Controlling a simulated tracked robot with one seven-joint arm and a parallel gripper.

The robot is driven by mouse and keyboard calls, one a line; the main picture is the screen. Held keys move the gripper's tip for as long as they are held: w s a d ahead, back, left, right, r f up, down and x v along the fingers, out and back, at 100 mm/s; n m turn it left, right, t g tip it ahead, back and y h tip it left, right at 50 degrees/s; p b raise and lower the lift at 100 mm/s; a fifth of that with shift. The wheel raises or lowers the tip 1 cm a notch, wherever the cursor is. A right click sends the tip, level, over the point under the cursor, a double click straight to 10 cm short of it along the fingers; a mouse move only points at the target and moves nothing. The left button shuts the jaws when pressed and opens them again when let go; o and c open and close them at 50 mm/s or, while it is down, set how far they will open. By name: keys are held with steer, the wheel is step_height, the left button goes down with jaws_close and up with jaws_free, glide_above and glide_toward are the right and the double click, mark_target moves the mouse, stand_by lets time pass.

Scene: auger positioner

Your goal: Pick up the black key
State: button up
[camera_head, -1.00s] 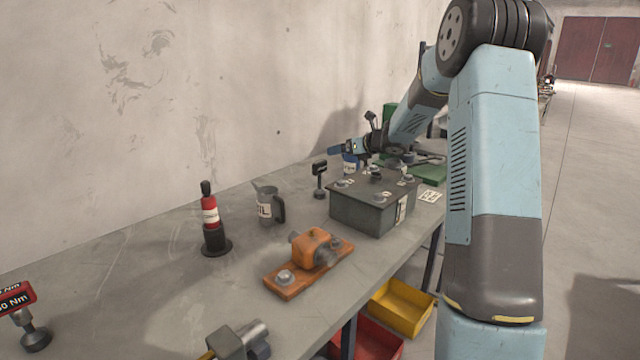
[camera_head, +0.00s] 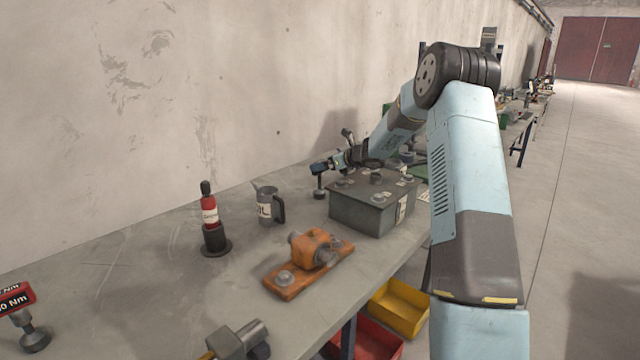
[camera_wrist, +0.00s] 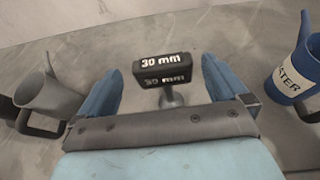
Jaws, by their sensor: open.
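The black key is a dark block marked "30 mm" (camera_wrist: 162,70) on a short grey stem with a round foot, standing upright on the bench. In the wrist view it stands between the two blue fingers of my gripper (camera_wrist: 161,85), with a gap on each side. My gripper is open. In the head view my gripper (camera_head: 322,168) is at the key's head, beside the dark grey box, and mostly hides that head. The key's stem (camera_head: 319,187) shows below.
A grey jug (camera_head: 268,206) is left of the key. A blue "WATER" jug (camera_wrist: 297,72) is at its right in the wrist view. The dark box (camera_head: 365,212) has several knobs on top. An orange fixture (camera_head: 308,262) and a red-black tool (camera_head: 210,215) stand nearer.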

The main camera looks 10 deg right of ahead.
steer(key=shift+d+x, duration=0.2)
steer(key=shift+x, duration=2.4)
steer(key=shift+w+f, duration=0.1)
steer(key=shift+c, duration=0.3)
steer(key=c, duration=1.7)
steer(key=shift+c, duration=0.2)
